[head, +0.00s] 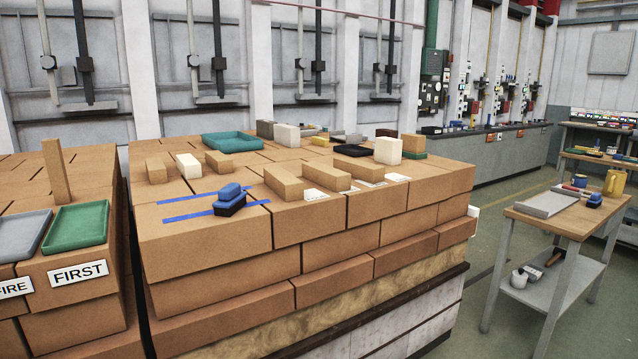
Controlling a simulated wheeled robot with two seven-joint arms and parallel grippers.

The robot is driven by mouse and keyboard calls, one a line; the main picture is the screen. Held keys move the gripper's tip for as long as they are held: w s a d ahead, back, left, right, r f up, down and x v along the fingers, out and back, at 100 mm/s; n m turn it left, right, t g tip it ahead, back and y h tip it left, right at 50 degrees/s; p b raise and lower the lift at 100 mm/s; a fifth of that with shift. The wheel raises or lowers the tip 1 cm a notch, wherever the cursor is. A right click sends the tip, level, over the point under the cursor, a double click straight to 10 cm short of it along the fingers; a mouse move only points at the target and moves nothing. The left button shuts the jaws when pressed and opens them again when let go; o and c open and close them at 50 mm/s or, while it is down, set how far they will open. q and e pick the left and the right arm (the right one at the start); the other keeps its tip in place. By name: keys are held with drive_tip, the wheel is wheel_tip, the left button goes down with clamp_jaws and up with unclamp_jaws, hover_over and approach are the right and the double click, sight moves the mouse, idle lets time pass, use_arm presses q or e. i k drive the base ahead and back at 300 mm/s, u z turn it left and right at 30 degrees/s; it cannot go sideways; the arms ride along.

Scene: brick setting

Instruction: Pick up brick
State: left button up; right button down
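Several loose bricks lie on top of a large stack of tan blocks (205,233). A tan brick (283,181) and another tan brick (322,177) lie near the stack's front edge. Two tan bricks, one farther left (156,170) and one behind (220,160), lie beside a cream brick (188,166). A white brick (387,150) stands toward the right, and a second pale brick (286,136) is at the back. A tan brick (55,170) stands upright on the left stack. Which brick the task means cannot be told. Neither of my grippers shows.
Blue tape strips (186,217) and a blue-and-black object (230,199) are at the front. A teal tray (231,141) and black tray (352,150) lie behind. Green (77,226) and grey (20,235) trays are left. A wooden table (572,219) stands right, across open floor.

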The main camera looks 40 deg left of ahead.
sight(286, 186)
drive_tip(key=z, duration=0.35)
drive_tip(key=i, duration=1.55)
drive_tip(key=u, duration=1.05)
drive_tip(key=i, duration=0.9)
drive_tip(key=u, duration=1)
